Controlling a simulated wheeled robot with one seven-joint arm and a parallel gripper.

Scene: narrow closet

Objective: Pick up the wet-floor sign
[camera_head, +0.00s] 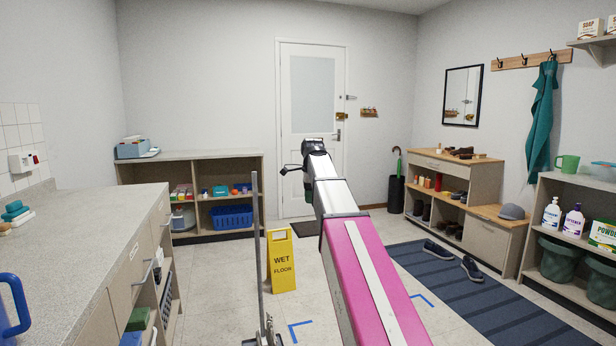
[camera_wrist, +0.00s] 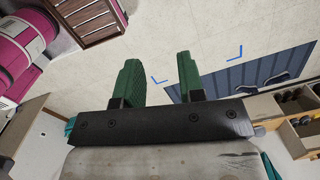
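The yellow wet-floor sign (camera_head: 281,261) stands upright on the tiled floor in the head view, left of my arm and behind a thin grey upright pole. Its black lettering reads "WET FLOOR". It does not show in the wrist view. My gripper (camera_head: 309,175) is raised at the far end of my outstretched arm, in front of the white door, beyond the sign.
A grey counter (camera_head: 105,240) runs along the left. A low shelf unit (camera_head: 195,161) stands at the back. A shoe cabinet (camera_head: 455,185) and a striped rug (camera_head: 470,290) with shoes are on the right. Blue corner marks (camera_head: 300,330) lie on the open floor.

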